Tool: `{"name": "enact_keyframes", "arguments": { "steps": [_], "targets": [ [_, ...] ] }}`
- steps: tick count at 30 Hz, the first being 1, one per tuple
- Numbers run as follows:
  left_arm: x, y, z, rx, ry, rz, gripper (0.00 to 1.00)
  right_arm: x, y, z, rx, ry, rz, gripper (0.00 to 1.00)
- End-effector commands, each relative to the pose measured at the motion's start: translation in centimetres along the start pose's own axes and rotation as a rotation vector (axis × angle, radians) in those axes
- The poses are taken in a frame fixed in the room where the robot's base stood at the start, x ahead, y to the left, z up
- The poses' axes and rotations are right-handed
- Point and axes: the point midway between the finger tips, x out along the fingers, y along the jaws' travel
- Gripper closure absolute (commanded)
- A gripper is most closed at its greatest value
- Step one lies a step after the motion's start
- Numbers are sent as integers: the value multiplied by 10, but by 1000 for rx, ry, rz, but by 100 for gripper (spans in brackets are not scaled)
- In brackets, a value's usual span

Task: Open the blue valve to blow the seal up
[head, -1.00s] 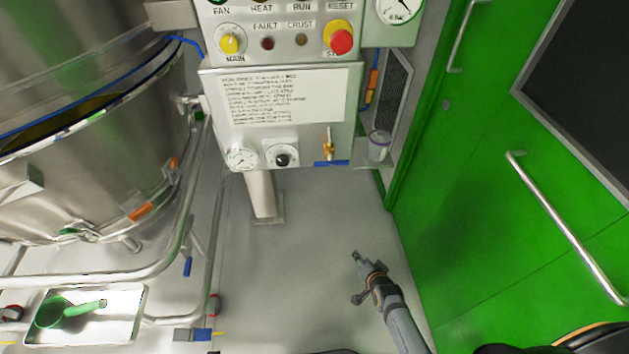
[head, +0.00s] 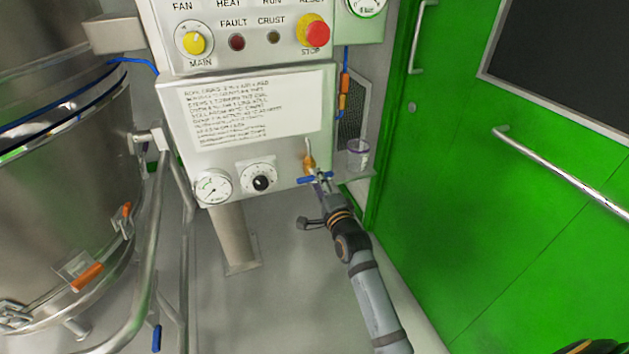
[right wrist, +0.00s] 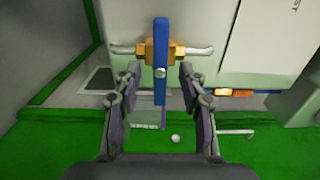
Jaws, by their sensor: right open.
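The blue valve handle (head: 304,181) lies crosswise to its short pipe, under the brass valve body (head: 309,162) at the lower right of the control panel. In the right wrist view the blue handle (right wrist: 161,60) runs upright in the picture, with the brass body (right wrist: 178,50) behind it. My right gripper (head: 320,182) is at the handle and partly covers it. In the wrist view my right gripper (right wrist: 158,78) is open, with a finger on each side of the handle and a visible gap on both sides. My left gripper is out of view.
The panel (head: 250,145) carries a dial gauge (head: 213,187), a black knob (head: 261,183) and a red stop button (head: 317,34). A clear cup (head: 358,154) stands on a ledge close right of the valve. A green door (head: 480,220) is at right, a steel vessel (head: 60,210) at left.

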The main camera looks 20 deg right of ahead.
Motion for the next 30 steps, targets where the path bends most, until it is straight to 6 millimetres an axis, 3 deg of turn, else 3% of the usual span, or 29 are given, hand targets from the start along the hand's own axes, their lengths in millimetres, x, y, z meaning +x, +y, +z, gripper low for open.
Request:
{"name": "enact_keyframes", "arguments": {
  "steps": [6,15,24,30],
  "targets": [
    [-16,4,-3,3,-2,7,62,26,1,0,0,0,-1,58],
    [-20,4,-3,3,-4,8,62,28,0,0,-1,0,1,60],
    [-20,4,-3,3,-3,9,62,28,0,0,-1,0,1,100],
    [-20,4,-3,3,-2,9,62,28,0,0,-3,0,1,100]
  ]
}}
